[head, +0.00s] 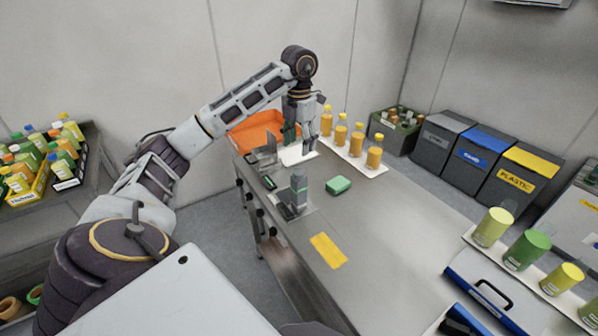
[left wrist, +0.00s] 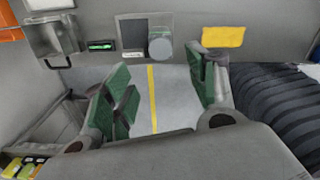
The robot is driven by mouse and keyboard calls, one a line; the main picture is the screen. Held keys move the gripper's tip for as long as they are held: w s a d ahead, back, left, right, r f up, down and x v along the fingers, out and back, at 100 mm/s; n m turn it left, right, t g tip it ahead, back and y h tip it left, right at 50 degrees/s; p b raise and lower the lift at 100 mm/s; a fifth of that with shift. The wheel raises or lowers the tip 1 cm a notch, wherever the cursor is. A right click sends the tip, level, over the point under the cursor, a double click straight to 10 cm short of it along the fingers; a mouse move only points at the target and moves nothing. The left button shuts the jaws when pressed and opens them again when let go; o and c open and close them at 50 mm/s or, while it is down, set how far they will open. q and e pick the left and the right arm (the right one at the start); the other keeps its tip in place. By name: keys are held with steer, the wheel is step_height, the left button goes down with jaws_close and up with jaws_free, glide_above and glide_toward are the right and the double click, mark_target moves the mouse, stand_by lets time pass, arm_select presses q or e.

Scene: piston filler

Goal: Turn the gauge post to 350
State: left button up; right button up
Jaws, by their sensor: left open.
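The gauge post (head: 298,187) is a short grey upright post with a green band, standing on a small plate at the bench's left edge. In the left wrist view, its round grey top (left wrist: 160,48) shows beside a dark square on the plate. A small green display (left wrist: 101,45) is left of it; its figures are too small to read. My left gripper (head: 300,147) is beyond the post in the head view, apart from it. Its green-padded fingers (left wrist: 160,88) are spread and empty in the left wrist view. My right gripper is not in view.
Orange bottles (head: 357,139) stand on a white tray behind. An orange bin (head: 256,131) is at the far left.

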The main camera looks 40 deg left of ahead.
mark_target(299, 171)
arm_select(q)
steer(key=shift+f+b, duration=0.35)
steer(key=shift+f, duration=3.3)
steer(key=shift+f+p, duration=0.35)
steer(key=shift+f, duration=1.45)
steer(key=c, duration=1)
steer(key=shift+c, duration=0.2)
